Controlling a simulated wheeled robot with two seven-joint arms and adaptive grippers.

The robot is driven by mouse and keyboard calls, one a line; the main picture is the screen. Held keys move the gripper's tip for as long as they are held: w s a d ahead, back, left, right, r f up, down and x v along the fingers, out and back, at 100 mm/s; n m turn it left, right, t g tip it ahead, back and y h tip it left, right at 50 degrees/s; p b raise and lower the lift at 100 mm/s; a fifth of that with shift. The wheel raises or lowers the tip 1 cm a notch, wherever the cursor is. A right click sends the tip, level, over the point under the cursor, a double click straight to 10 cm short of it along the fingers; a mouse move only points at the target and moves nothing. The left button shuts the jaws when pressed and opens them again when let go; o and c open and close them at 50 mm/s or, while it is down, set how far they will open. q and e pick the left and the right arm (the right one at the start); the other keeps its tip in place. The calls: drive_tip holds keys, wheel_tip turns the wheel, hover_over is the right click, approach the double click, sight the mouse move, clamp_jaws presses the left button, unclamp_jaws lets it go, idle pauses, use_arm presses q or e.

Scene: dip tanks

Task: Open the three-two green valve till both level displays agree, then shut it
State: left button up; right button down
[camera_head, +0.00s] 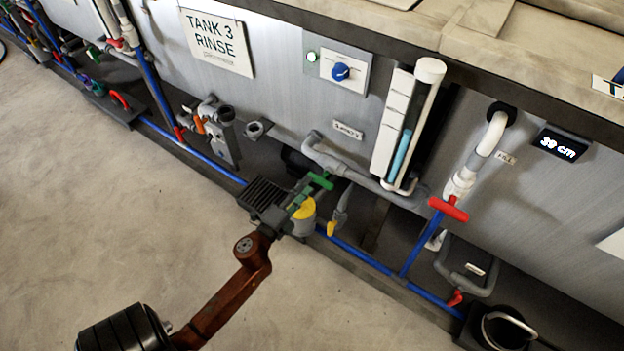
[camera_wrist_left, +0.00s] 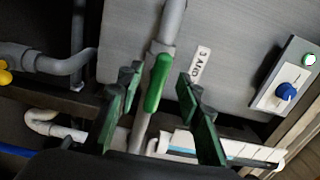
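The green valve handle (camera_head: 320,181) sits on a grey pipe below the tank wall; it also shows in the left wrist view (camera_wrist_left: 157,82). My left gripper (camera_head: 300,199) is at the valve. In the wrist view its two fingers are spread on either side of the handle, with gaps visible. A black level display (camera_head: 560,144) at the right reads 39 cm. A second digital display is not readable in view. My right gripper is not in view.
A sight tube (camera_head: 401,154) with blue liquid stands right of the valve. A red-handled valve (camera_head: 448,208), a yellow part (camera_head: 304,209) and blue pipe (camera_head: 358,252) are close by. A TANK 3 RINSE sign (camera_head: 217,42) and blue knob (camera_head: 340,72) are above. The floor at left is clear.

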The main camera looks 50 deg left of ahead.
use_arm(q)
drive_tip(key=v, duration=0.7)
idle(0.4)
